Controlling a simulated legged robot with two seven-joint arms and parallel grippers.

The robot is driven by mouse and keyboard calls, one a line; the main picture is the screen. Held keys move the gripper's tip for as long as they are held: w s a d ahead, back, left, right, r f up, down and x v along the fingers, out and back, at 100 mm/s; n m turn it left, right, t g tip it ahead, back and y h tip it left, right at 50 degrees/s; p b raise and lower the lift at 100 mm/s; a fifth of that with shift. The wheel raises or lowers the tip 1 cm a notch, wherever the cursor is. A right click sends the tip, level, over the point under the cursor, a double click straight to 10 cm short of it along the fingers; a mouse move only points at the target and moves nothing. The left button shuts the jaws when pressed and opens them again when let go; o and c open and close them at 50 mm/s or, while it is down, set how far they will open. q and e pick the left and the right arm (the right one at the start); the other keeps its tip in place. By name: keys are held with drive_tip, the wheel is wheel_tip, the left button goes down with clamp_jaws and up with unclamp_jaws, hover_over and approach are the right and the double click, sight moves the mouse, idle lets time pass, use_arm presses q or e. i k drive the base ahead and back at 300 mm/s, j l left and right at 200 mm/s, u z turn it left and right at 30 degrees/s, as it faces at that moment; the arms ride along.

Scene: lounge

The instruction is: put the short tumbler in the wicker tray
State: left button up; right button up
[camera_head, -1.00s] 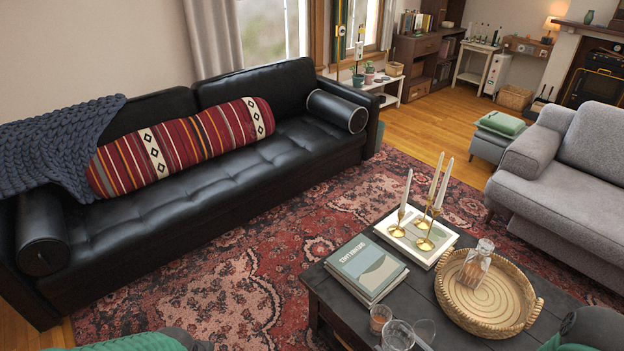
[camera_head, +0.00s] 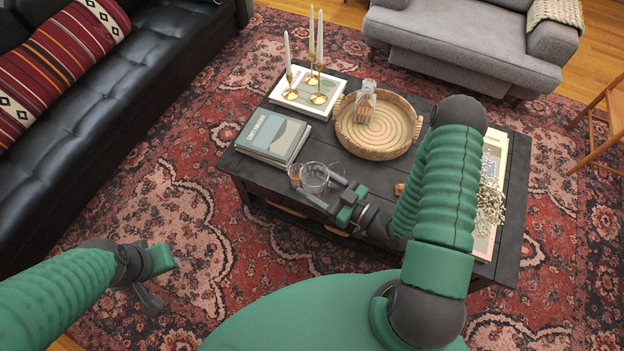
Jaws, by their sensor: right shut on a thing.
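A clear glass tumbler (camera_head: 314,175) is at the front edge of the dark coffee table, held between the fingers of my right gripper (camera_head: 321,190). Whether it touches the tabletop I cannot tell. The round wicker tray (camera_head: 345,137) lies on the table, behind and to the right of the tumbler. My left gripper (camera_head: 166,284) is open and empty above the rug, away from the table.
A small amber glass (camera_head: 295,175) stands close left of the tumbler, and another clear glass rim (camera_head: 337,169) shows right behind it. Books (camera_head: 268,137) lie to the left. Brass candlesticks (camera_head: 319,98) with tall candles stand at the back. Dried flowers (camera_head: 490,205) lie on the right.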

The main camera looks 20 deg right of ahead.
sight(384, 139)
drive_tip(key=i+j+z, duration=0.25)
drive_tip(key=i+j, duration=0.3)
drive_tip(key=i+l+z, duration=0.15)
drive_tip(key=z, duration=0.3)
drive_tip(key=i+z, duration=0.45)
